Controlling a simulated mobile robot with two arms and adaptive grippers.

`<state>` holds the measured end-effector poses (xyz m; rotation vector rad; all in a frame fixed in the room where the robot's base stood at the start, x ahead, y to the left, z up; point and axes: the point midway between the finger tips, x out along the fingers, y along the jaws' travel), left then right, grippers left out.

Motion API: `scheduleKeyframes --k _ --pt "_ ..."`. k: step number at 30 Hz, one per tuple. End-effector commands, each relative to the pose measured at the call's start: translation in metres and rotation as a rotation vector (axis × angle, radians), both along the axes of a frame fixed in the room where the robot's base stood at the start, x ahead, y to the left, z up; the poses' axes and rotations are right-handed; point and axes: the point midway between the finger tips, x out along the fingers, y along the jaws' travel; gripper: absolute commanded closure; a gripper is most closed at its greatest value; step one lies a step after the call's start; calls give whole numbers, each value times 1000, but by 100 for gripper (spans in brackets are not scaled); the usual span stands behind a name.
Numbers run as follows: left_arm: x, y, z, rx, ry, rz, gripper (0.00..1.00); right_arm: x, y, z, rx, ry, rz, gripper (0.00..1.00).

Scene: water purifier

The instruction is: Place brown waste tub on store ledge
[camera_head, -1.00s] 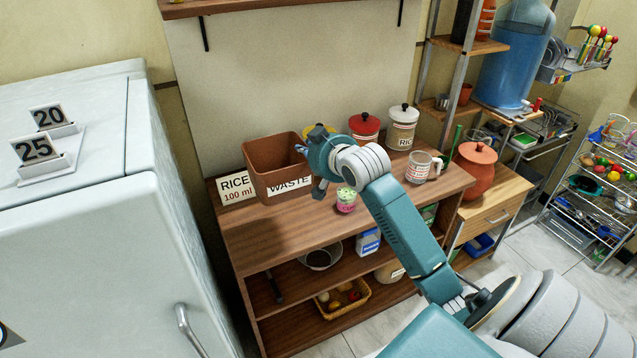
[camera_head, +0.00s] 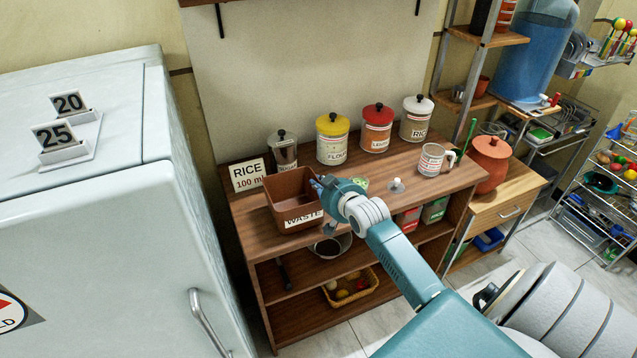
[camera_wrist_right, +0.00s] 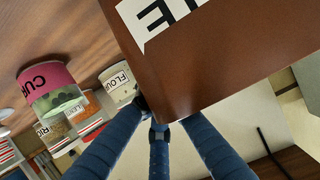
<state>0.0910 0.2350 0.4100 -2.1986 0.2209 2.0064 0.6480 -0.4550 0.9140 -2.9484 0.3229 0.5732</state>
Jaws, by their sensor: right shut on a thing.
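The brown waste tub (camera_head: 285,187) is at the left of the wooden unit's top, near its front edge. It is roughly upright, its WASTE label faces front, and its inside looks empty. I cannot tell whether its base touches the wood. My right gripper (camera_head: 325,190) is shut on the tub's right side. The right wrist view shows the fingers (camera_wrist_right: 157,112) against the brown wall of the tub (camera_wrist_right: 225,65). No thing in view is marked as the store ledge; a wooden wall shelf (camera_head: 205,2) shows at the top edge. My left gripper is not in view.
Behind the tub stand a RICE 100 ml sign (camera_head: 248,174), a metal canister (camera_head: 284,152), and yellow (camera_head: 333,140), red (camera_head: 377,128) and white (camera_head: 416,119) lidded canisters. A mug (camera_head: 431,160) stands to the right. A white fridge (camera_head: 90,220) borders the left.

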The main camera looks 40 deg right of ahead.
Motion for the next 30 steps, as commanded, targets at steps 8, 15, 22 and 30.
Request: scheduleKeyframes --k 8,15,22,30 --pt "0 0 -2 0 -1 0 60 0 0 -2 1 -2 0 100" --pt "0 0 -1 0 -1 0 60 0 0 -2 0 0 1 75" --pt "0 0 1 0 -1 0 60 0 0 2 0 -1 1 75" --pt "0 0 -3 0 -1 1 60 -38 8 15 0 0 1 75"
